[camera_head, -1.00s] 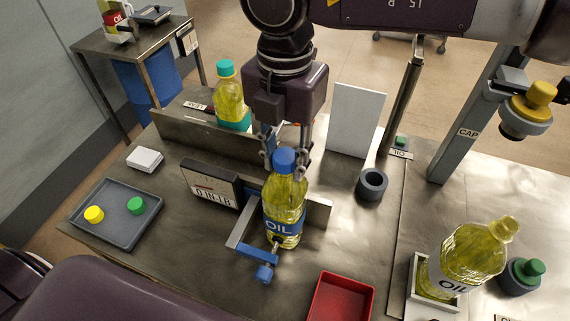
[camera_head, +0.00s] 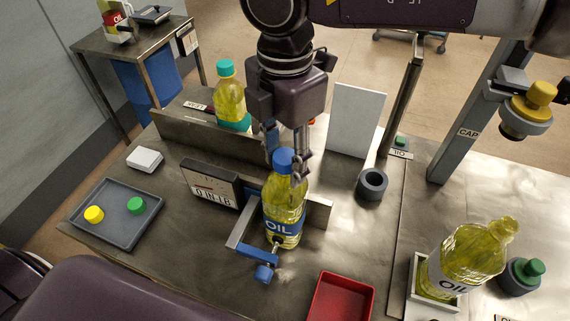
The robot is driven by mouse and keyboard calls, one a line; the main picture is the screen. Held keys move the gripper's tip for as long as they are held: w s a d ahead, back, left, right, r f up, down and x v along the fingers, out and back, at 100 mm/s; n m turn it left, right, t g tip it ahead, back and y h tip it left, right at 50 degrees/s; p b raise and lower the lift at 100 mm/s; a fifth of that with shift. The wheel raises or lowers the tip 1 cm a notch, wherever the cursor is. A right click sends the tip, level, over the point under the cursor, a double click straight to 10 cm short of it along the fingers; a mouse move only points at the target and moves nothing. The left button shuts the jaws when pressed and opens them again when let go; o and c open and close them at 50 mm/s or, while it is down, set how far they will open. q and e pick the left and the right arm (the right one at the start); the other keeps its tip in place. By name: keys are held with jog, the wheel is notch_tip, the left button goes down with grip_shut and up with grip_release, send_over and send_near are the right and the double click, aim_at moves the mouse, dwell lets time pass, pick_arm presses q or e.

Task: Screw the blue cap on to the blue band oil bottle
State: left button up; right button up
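The blue band oil bottle (camera_head: 284,214) stands upright in a metal clamp (camera_head: 243,234) with a blue screw handle, near the middle of the table. The blue cap (camera_head: 284,160) sits on its neck. My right gripper (camera_head: 286,158) points straight down over the bottle, with one finger at the cap's right side and the other behind its left side. It looks shut on the cap, though the far finger's contact is partly hidden. My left gripper is out of view.
A grey tray (camera_head: 120,232) holds yellow and green caps at left. A timer box (camera_head: 210,184) stands left of the clamp. A teal-capped bottle (camera_head: 230,100) stands behind.

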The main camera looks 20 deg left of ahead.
jog(key=n, duration=1.2)
jog(key=c, duration=0.7)
jog(key=m, duration=1.2)
jog(key=o, duration=0.7)
